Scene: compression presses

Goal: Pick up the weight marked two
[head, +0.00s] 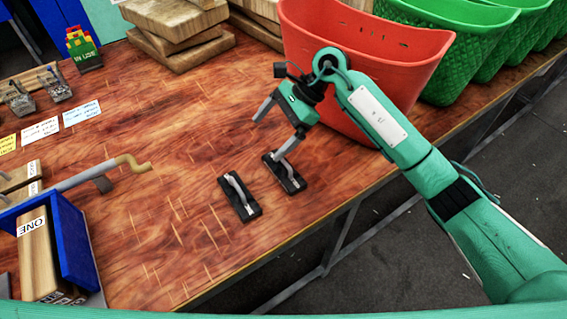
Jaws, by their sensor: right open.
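My right gripper (277,128) is open and empty, with its two fingers spread above the wooden table. One finger reaches down close to a black plate with a grey handle (285,175); I cannot tell whether they touch. A second black plate with a grey handle (240,197) lies just to its left, clear of the gripper. A wooden block marked ONE (38,255) sits by a blue frame at the lower left. I can read no mark for two on anything in view. My left gripper is not in view.
A red basket (370,50) stands right behind my right gripper, with green baskets (455,55) beyond. Wooden boards (180,30) are stacked at the back. A blue press frame (75,240) with a grey lever (85,177) stands at left. The table's middle (170,130) is clear.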

